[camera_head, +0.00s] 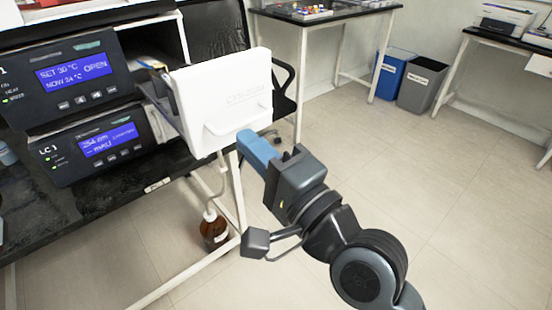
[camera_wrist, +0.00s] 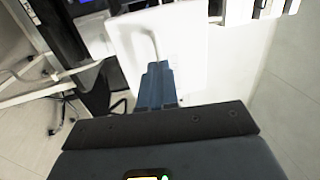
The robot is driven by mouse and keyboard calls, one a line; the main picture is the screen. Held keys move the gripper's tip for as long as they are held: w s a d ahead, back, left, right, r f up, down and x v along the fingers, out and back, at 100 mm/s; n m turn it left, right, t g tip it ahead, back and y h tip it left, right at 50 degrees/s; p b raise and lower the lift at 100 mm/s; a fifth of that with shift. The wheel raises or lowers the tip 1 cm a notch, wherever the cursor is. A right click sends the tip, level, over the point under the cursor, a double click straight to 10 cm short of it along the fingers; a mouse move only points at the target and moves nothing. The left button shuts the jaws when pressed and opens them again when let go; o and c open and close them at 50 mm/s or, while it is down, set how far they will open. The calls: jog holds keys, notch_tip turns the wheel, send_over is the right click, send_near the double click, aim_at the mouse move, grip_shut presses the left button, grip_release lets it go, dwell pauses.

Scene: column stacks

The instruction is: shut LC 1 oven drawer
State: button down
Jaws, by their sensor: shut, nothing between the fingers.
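The white oven drawer (camera_head: 225,98) is pulled out from the instrument stack and shows OPEN on the upper blue display (camera_head: 75,73). Its front panel has a white bar handle near the bottom. In the wrist view the drawer front (camera_wrist: 185,50) and its handle (camera_wrist: 150,42) lie just beyond the fingers. My gripper (camera_head: 247,140) has blue fingers, shut and empty, at the lower right of the drawer front. In the wrist view the shut fingertips (camera_wrist: 157,68) point at the panel near the handle's end. I cannot tell whether they touch it.
The LC 1 module (camera_head: 95,147) sits below on the black bench (camera_head: 100,205). A brown bottle (camera_head: 213,230) stands on the floor under the bench. A black chair (camera_head: 284,85) is behind the drawer. Blue and grey bins (camera_head: 420,85) stand at the back. The floor at right is clear.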

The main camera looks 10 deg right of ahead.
jog(key=shift+w+a+r, duration=0.1)
jog(key=shift+w+a, duration=0.25)
jog(key=shift+w, duration=0.1)
